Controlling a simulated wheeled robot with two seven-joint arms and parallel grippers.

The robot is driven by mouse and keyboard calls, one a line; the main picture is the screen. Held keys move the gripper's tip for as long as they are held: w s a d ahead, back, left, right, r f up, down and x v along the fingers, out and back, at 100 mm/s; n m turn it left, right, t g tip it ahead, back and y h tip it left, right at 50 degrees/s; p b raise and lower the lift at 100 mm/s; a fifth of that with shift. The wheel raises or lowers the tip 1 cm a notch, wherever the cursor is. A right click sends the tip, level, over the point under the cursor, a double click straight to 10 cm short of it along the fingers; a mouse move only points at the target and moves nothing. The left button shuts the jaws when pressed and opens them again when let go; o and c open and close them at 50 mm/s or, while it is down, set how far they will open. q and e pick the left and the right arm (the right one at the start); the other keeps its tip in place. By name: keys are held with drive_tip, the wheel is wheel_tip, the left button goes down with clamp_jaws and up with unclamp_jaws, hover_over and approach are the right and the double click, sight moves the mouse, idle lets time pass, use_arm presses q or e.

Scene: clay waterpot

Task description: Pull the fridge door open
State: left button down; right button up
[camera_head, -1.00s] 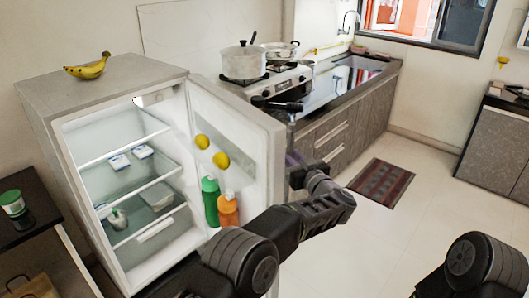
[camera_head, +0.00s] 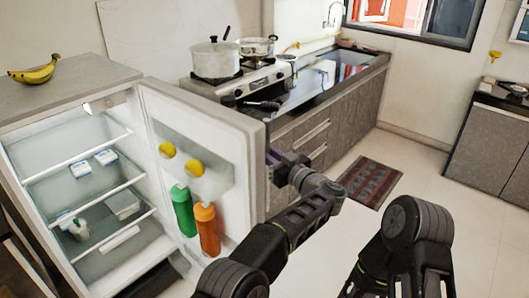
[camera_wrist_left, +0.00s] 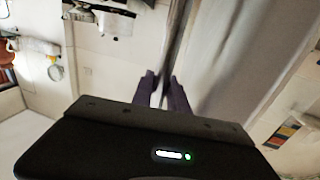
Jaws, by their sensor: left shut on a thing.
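The fridge (camera_head: 92,72) stands at the left with its door (camera_head: 245,123) standing wide open. Its lit interior and shelves show. Yellow round items, a green bottle (camera_head: 184,210) and an orange bottle (camera_head: 207,228) sit on the door's inner side. My left gripper (camera_head: 277,158) reaches the door's free edge from its outer side, and the door partly hides its fingertips. In the left wrist view, its two dark fingers (camera_wrist_left: 164,92) are closed on the thin door edge (camera_wrist_left: 172,60). My right arm shows at lower right; its gripper is out of view.
Bananas (camera_head: 35,70) lie on the fridge top. A counter (camera_head: 330,113) with stove and pot (camera_head: 215,59) runs behind the door. A dark red mat (camera_head: 370,182) lies on the floor. Pale floor is clear to the right.

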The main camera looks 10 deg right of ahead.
use_arm(q)
drive_tip(key=shift+a, duration=0.1)
drive_tip(key=c, duration=1.3)
unclamp_jaws()
drive_tip(key=b+v, duration=0.2)
drive_tip(key=v, duration=0.6)
